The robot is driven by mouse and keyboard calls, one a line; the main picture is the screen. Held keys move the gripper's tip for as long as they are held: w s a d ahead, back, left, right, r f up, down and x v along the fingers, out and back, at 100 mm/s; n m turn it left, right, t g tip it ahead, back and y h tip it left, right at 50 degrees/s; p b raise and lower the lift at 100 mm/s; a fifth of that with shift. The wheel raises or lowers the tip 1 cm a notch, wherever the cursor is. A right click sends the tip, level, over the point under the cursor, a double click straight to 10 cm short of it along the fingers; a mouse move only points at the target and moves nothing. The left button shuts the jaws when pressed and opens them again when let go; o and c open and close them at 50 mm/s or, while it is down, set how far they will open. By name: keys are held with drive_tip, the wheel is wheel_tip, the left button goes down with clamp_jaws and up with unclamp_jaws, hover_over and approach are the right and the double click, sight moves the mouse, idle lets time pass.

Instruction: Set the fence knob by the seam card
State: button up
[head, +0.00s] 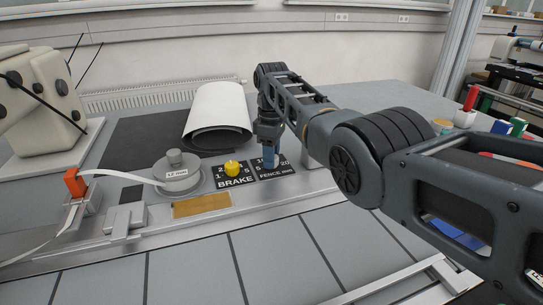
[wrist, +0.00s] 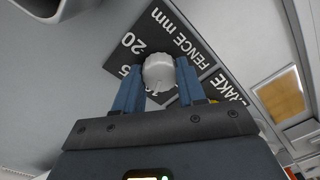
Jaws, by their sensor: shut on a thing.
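The fence dial is a black plate (head: 276,175) lettered "FENCE mm", right of the brake dial; its numbers 5 and 20 show. Its plate also fills the upper middle of the wrist view (wrist: 185,30). The fence knob (wrist: 158,72) is light grey and round, between the blue fingers of my gripper (wrist: 158,83). My gripper (head: 270,160) is shut on it from above. In the head view my fingers hide the knob. The knob's pointer setting cannot be read. A small white label (head: 177,174) reading "12 mm" is on the grey reel; whether it is the seam card I cannot tell.
The brake dial's yellow knob (head: 233,168) stands close left of my gripper. A brass-coloured plate (head: 202,205) lies in front. A grey reel (head: 178,182) with white tape and an orange clamp (head: 75,182) are left. A white roll (head: 217,115) lies behind.

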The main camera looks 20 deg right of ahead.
drive_tip(key=shift+n, duration=0.3)
drive_tip(key=o, duration=1.1)
drive_tip(key=shift+c, duration=0.2)
wheel_tip(320, 180, up, 8)
drive_tip(key=shift+w+d+f+b, duration=0.1)
drive_tip(key=shift+b, duration=0.3)
